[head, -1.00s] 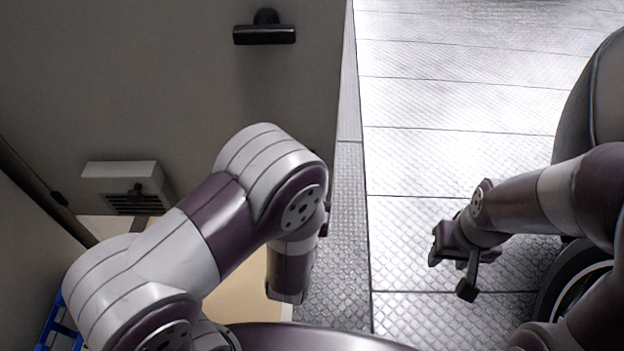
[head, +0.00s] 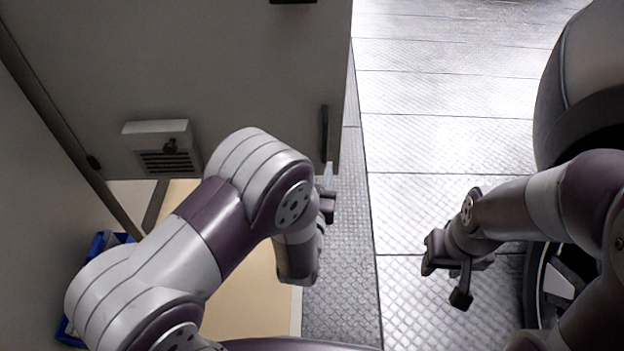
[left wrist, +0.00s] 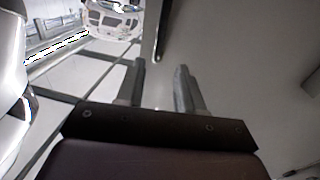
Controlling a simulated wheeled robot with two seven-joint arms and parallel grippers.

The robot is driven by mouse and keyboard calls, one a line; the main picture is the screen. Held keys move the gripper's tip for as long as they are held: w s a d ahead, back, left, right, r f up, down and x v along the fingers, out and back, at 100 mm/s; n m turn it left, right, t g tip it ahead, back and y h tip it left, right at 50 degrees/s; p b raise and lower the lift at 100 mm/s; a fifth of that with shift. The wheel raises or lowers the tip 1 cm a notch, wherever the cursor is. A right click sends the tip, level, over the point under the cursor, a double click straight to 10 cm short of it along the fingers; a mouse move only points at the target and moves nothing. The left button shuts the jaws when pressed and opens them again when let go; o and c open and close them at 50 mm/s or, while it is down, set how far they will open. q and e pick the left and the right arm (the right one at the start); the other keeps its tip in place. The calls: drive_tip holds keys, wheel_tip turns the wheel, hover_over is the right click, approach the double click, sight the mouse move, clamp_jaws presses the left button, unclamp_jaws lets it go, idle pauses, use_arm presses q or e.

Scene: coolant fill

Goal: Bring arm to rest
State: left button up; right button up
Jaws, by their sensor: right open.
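My left arm bends across the lower left of the head view. Its gripper (head: 328,180) shows only in part, behind my own wrist, close to the grey panel. In the left wrist view the left gripper (left wrist: 160,67) has its two fingers apart with nothing between them. My right gripper (head: 440,265) hangs over the tread-plate floor (head: 420,205) at the right. It is open, and I see nothing held in it.
A large grey panel (head: 230,70) with a dark handle (head: 324,130) and a vent box (head: 163,146) fills the upper left. A blue crate (head: 98,242) lies partly behind my left arm. A dark wheel (head: 556,285) is at the right. The middle floor is clear.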

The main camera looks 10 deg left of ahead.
use_arm(q)
drive_tip(key=shift+s, duration=0.3)
use_arm(e)
drive_tip(key=shift+s, duration=0.45)
